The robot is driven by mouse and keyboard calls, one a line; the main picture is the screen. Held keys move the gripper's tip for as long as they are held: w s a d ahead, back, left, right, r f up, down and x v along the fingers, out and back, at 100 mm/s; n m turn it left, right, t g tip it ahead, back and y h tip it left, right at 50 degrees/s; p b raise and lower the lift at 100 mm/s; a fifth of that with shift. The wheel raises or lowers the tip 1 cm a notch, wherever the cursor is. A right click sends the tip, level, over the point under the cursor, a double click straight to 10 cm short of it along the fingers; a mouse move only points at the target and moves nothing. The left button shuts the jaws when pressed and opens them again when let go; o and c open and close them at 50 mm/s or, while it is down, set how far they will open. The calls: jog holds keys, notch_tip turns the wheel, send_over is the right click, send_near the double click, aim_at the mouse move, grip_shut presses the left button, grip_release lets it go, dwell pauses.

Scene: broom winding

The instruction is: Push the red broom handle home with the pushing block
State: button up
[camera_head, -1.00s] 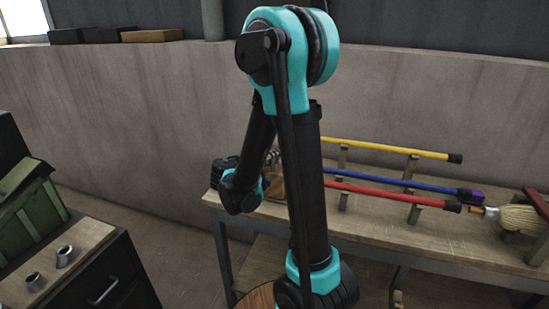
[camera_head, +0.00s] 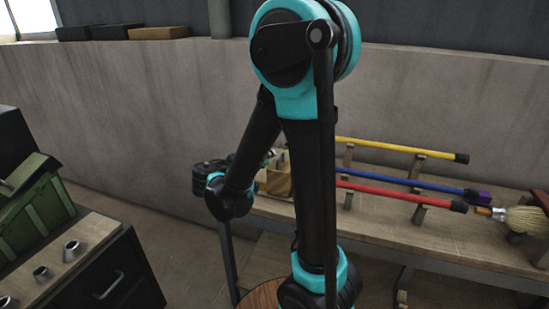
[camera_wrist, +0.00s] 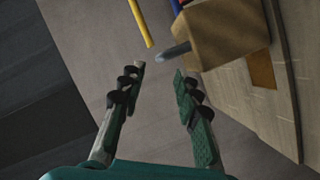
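The red broom handle (camera_head: 400,197) lies across wooden supports on the bench. Its black right end is close to the socket of a straw broom head (camera_head: 522,219); I cannot tell whether they touch. A tan block with a grey stub, probably the pushing block (camera_head: 277,180), is on the bench near the left ends of the handles, partly hidden by my arm. In the wrist view this block (camera_wrist: 228,35) is at upper right, its grey stub pointing toward my fingers. My gripper (camera_wrist: 160,72) is open and empty, with the stub just beyond the fingertips, apart from them.
A yellow handle (camera_head: 400,147) and a blue handle (camera_head: 415,184) lie parallel behind the red one. The bench front (camera_head: 440,240) is clear. A dark cabinet (camera_head: 110,275) with metal cups and a green crate (camera_head: 35,208) stands at left.

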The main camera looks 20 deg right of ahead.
jog(key=shift+v, duration=2)
